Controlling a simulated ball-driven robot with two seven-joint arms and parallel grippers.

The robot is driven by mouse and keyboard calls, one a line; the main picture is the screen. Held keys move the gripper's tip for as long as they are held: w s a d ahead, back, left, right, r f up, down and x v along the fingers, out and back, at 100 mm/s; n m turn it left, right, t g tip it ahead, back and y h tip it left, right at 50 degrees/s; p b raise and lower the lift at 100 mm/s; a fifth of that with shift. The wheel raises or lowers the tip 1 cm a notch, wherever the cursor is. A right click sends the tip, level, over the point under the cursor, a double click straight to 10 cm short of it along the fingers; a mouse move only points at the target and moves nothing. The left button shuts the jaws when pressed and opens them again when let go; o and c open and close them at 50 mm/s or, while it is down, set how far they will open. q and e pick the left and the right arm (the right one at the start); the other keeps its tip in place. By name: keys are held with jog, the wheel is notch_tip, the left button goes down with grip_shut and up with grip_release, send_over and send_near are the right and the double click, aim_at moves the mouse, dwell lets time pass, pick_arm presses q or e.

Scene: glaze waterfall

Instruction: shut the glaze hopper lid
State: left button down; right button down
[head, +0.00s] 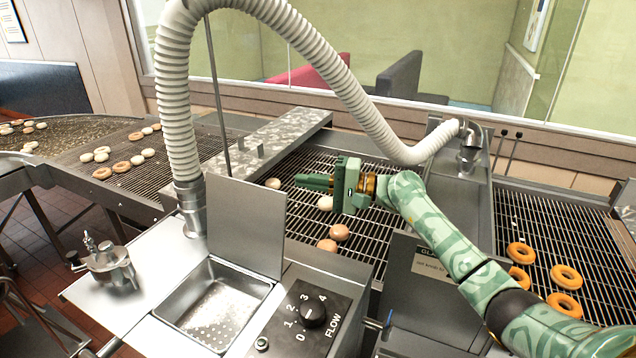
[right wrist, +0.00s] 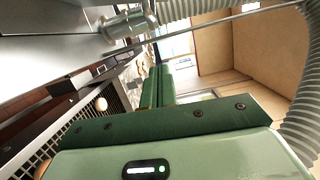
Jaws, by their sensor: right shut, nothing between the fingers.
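A square steel basin (head: 222,300) with a perforated bottom stands open in the front counter. A flat grey lid (head: 245,226) stands upright at its back edge. I take these for the glaze hopper and its lid. My right gripper (head: 302,182) is above the conveyor grate, behind and to the right of the lid, apart from it. Its green fingers point left and are shut and empty. They also show in the right wrist view (right wrist: 157,82). My left gripper is not in view.
A ribbed white hose (head: 300,45) arches over the basin. A flow knob panel (head: 311,316) is right of it, a metal valve (head: 107,262) left. A grey panel (head: 420,275) has a partly hidden sign. Doughnuts (head: 520,253) lie on the grates.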

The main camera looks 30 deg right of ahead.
jog(key=a+p, duration=0.3)
jog(key=a, duration=0.4)
jog(key=shift+w+a, duration=0.15)
jog(key=shift+w, duration=0.3)
jog(key=shift+r, duration=0.15)
